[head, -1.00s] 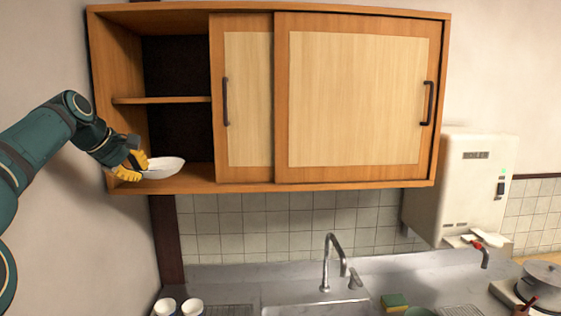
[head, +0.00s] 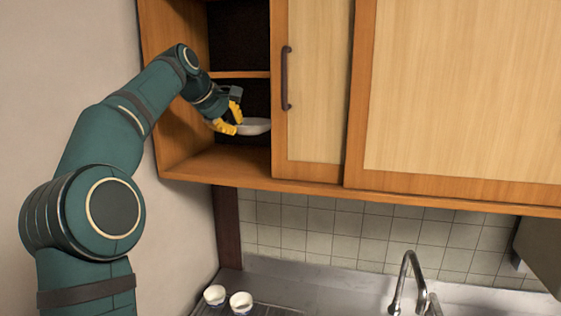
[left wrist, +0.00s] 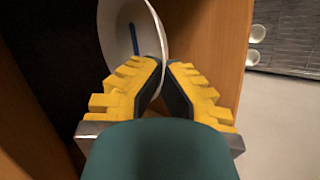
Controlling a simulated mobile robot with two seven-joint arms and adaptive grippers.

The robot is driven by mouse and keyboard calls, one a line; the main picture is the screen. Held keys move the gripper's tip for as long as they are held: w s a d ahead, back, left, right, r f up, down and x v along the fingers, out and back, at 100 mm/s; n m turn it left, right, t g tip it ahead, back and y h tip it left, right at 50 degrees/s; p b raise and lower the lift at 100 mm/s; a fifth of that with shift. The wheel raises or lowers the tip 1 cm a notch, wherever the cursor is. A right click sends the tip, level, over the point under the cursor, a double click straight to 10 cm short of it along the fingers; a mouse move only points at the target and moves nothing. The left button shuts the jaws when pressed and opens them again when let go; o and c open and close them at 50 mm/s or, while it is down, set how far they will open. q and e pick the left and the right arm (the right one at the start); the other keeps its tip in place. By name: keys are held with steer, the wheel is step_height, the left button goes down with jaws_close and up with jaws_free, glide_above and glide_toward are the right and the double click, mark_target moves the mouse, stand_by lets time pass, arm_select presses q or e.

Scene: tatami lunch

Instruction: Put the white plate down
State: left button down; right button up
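The white plate (head: 257,127) is inside the open left part of the wall cabinet, in the lower compartment. It looks a little above the bottom board (head: 222,163); its right edge is partly behind the sliding door. My left gripper (head: 234,122) has its yellow fingers at the plate's left rim. In the left wrist view the plate (left wrist: 118,38) is seen from its rim, with a blue mark inside. The rim runs between the gripper's fingertips (left wrist: 167,65), which are closed on it. My right gripper is not in view.
The sliding door (head: 316,85) covers the cabinet to the right, and the middle shelf (head: 240,74) is just above my gripper. The cabinet's left wall is close to my arm.

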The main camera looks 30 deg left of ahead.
arm_select(q)
step_height(320, 180, down, 5)
steer(key=shift+s+r+b, duration=0.15)
steer(key=shift+r+b, duration=0.05)
steer(key=shift+b, duration=0.25)
steer(key=shift+f+b, duration=0.65)
steer(key=shift+f, duration=2)
steer(key=shift+r, duration=0.1)
steer(key=c, duration=1.4)
jaws_free()
steer(key=v, duration=1.2)
